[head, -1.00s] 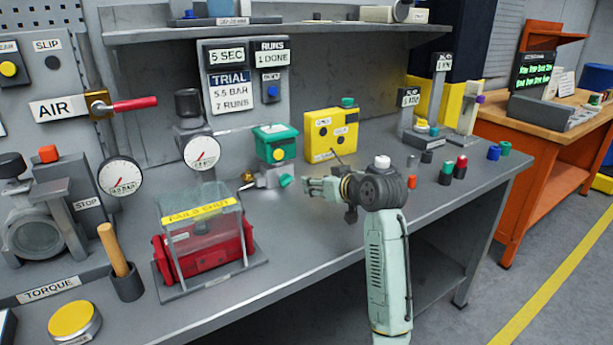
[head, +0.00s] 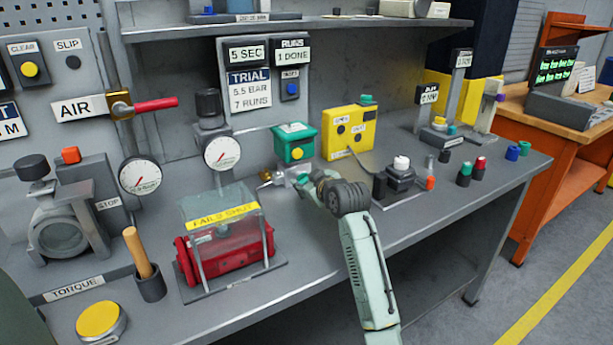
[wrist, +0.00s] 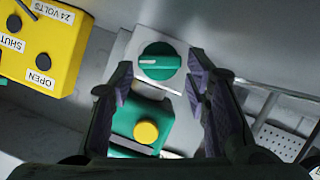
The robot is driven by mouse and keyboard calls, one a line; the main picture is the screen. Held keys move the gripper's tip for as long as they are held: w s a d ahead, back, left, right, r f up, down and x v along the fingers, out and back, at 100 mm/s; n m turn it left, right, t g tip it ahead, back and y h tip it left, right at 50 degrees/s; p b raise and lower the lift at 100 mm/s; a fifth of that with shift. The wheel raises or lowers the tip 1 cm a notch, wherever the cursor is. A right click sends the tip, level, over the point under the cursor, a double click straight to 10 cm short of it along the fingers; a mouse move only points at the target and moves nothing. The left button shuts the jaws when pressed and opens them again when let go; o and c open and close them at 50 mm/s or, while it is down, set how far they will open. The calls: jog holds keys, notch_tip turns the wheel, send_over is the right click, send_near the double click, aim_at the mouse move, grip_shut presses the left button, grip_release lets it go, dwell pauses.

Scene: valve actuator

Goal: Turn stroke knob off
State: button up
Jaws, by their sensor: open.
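A round teal knob (wrist: 160,66) with a white pointer line sits on a pale grey block (wrist: 132,45). No "stroke" label is readable on it. Its pointer lies roughly crosswise in the wrist view. A green box (wrist: 150,115) with a yellow button (wrist: 146,132) is beside it; this box also shows in the head view (head: 294,136). My gripper (wrist: 160,80) is open, its two fingers apart on either side of the knob in the wrist view. Contact cannot be told. In the head view my gripper (head: 307,184) is at the block and mostly hides the knob.
A yellow box (head: 347,130) with OPEN and SHUT labels stands right of the green box. A red cylinder under a clear guard (head: 225,248) is at front left. A gauge (head: 222,153) is behind. A dark block with a white knob (head: 401,172) stands right of my wrist.

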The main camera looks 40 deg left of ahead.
jog(key=shift+w+a+f, duration=0.25)
jog(key=shift+w+a, duration=0.1)
jog(key=shift+a, duration=0.25)
jog(key=shift+c, duration=0.4)
